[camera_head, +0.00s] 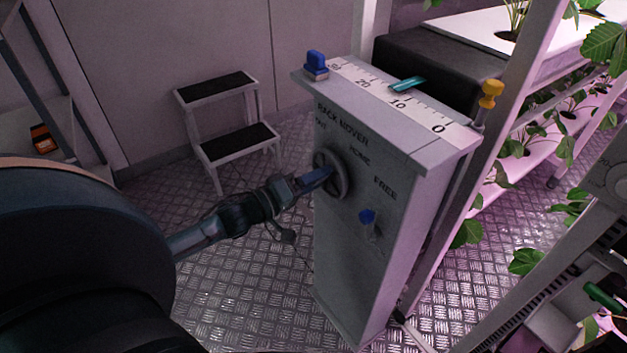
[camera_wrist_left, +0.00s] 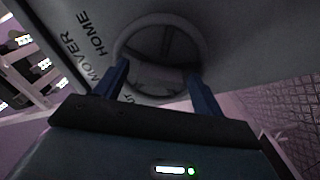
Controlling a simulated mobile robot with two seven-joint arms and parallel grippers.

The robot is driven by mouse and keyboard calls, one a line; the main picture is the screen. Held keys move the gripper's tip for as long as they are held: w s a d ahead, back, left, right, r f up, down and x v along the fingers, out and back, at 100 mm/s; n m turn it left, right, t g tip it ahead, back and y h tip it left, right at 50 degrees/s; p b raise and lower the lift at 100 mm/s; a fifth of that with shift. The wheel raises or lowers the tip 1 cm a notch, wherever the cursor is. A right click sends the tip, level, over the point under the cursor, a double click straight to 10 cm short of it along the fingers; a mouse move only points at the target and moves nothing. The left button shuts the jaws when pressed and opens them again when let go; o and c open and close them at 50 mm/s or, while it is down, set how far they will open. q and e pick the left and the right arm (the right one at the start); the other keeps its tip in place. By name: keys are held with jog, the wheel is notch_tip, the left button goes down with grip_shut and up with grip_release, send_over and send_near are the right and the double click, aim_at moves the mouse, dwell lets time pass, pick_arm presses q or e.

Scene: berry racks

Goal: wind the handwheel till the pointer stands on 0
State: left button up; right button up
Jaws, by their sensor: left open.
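The grey rack mover cabinet (camera_head: 350,260) stands upright in the middle of the head view. Its dark handwheel (camera_head: 344,168) is on the front face; in the left wrist view the wheel's rim (camera_wrist_left: 160,20) shows as a ring. My left gripper (camera_head: 325,177) is open at the wheel; its blue fingers (camera_wrist_left: 157,75) stand apart at the near part of the ring. Whether they touch it I cannot tell. The teal pointer (camera_head: 408,84) lies across the white scale (camera_head: 418,112) on top, between 10 and 20. My right gripper is not in view.
A small blue-tipped lever (camera_head: 368,217) sits below the wheel. A step stool (camera_head: 235,150) stands behind left, and plant racks (camera_head: 540,60) stand at right.

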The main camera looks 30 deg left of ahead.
pick_arm(q)
jog(key=shift+c, duration=0.3)
jog(key=c, duration=0.9)
jog(key=shift+c, duration=0.2)
